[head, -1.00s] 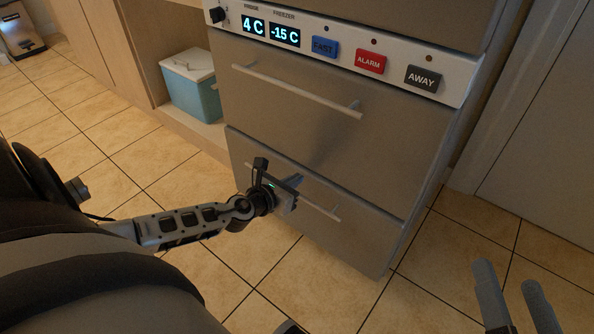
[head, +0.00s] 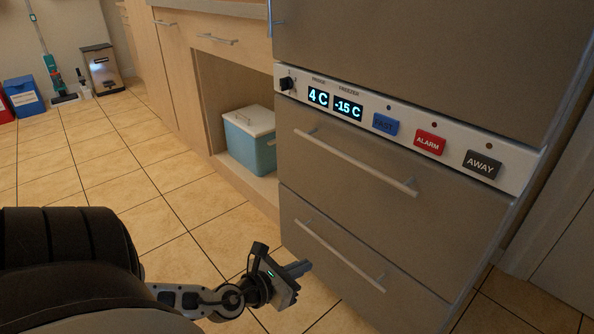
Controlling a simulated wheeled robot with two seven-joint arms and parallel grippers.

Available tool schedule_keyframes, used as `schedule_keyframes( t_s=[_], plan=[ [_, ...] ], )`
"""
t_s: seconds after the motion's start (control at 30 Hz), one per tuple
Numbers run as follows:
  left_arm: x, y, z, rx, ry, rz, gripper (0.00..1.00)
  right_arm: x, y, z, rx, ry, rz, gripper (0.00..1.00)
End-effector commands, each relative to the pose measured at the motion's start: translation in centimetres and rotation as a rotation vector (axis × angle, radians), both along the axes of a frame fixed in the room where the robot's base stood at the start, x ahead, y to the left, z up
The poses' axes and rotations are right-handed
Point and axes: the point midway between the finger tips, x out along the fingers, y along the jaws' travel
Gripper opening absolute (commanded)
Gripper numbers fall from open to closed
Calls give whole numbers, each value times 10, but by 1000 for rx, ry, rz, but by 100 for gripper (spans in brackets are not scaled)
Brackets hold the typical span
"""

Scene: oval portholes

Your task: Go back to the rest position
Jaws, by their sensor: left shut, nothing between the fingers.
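My left gripper (head: 295,270) is shut and empty. It is in front of the lower freezer drawer (head: 350,265), near the left end of that drawer's handle (head: 338,254); I cannot tell whether it touches the drawer. My left arm comes in from the lower left. My right gripper is outside the head view. Both freezer drawers look closed.
The upper drawer (head: 390,195) has a bar handle. Above it is a panel (head: 525,180) with displays and buttons. A blue box with a white lid (head: 250,140) stands in an open cabinet niche. Tiled floor (head: 90,170) is clear at the left.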

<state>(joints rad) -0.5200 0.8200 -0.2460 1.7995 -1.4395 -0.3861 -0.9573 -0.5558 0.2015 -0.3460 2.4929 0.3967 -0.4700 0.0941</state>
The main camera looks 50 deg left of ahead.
Motion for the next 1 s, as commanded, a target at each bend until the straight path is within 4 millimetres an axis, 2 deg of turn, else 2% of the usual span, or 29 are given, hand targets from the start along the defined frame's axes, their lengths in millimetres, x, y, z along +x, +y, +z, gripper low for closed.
schedule_keyframes(
  t_s=[0.1, 0.37, 0.43, 0.57, 0.73, 0.83, 1.0],
  plan=[
    [-7, 0, 2, -1, 1, -2, 0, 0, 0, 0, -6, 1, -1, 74],
    [-8, 0, 4, -1, -1, -1, 0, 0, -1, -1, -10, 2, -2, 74],
    [-8, 0, 11, 0, -1, -1, 0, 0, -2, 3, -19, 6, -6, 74],
    [-8, 0, 47, 0, -1, -1, 0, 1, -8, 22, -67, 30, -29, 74],
    [-8, 0, 118, 0, -1, -1, 0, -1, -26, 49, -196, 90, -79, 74],
    [-8, 0, 144, -1, 0, -1, 0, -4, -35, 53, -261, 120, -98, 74],
    [-8, 0, 173, -1, 0, -1, 0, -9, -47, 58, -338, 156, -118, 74]
  ],
)
